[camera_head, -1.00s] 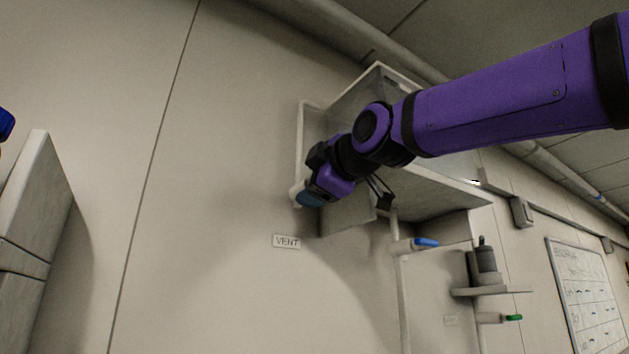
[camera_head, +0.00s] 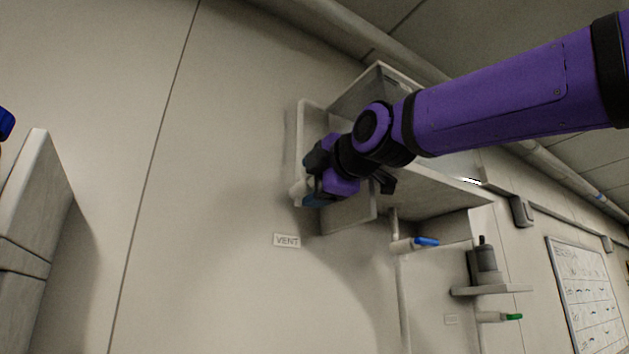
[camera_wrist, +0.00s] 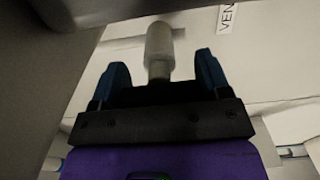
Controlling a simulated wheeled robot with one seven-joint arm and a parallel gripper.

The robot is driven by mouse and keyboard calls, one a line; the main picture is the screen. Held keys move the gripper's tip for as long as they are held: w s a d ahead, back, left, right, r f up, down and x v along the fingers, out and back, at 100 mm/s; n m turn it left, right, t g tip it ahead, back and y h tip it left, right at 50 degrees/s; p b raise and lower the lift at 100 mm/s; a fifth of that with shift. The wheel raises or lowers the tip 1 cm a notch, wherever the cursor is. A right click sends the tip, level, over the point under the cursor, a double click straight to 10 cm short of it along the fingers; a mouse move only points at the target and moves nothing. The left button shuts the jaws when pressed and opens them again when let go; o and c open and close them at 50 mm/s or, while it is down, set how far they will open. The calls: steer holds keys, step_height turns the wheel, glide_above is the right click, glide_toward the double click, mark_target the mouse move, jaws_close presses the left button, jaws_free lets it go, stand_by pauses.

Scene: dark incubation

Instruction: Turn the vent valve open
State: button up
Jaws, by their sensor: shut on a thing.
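A grey cabinet or hood (camera_head: 425,190) hangs close behind and right of my wrist. Below it are a blue-handled valve (camera_head: 426,242), a green-handled valve (camera_head: 513,317) and a small shelf (camera_head: 490,291) bearing a dark bottle.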

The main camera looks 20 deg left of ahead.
steer(key=o, duration=0.9)
steer(key=v, duration=1)
steer(key=shift+s+d, duration=0.25)
steer(key=shift+s, duration=0.1)
